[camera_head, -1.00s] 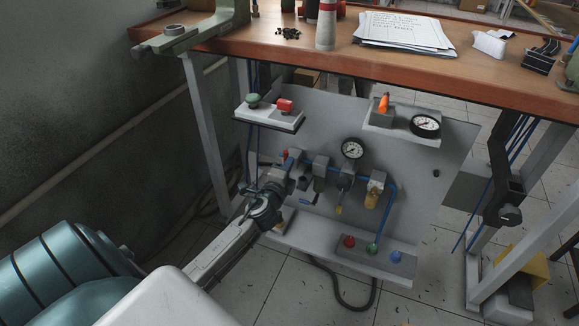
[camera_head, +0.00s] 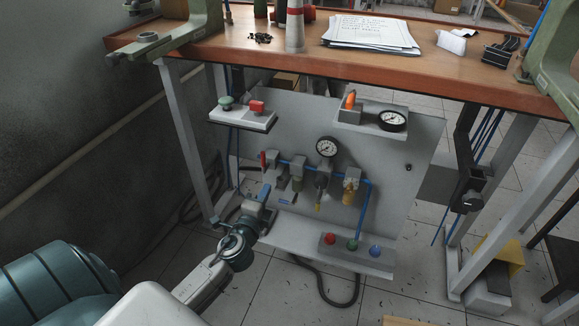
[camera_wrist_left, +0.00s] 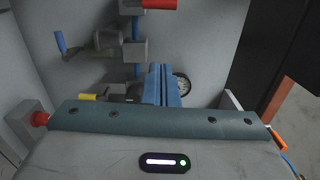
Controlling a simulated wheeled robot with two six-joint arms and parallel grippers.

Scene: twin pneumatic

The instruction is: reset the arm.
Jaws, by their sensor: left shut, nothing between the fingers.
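My left arm comes in from the lower left in the head view. Its gripper (camera_head: 264,191) is in front of the left end of the pneumatic panel (camera_head: 300,125), low and close to the valve row. In the left wrist view the blue fingers (camera_wrist_left: 162,85) are together and hold nothing. The red-handled valve (camera_head: 263,160) stands just above the gripper in the head view. In the wrist view a red handle (camera_wrist_left: 159,4) shows at the top and a blue lever (camera_wrist_left: 61,43) at the left. My right gripper does not show.
The workbench (camera_head: 330,60) spans above the panel. A shelf with a green and a red button (camera_head: 257,107) sits upper left, a gauge shelf (camera_head: 370,118) upper right. A button box (camera_head: 355,248) lies on the lower ledge. Open floor (camera_head: 270,295) lies in front.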

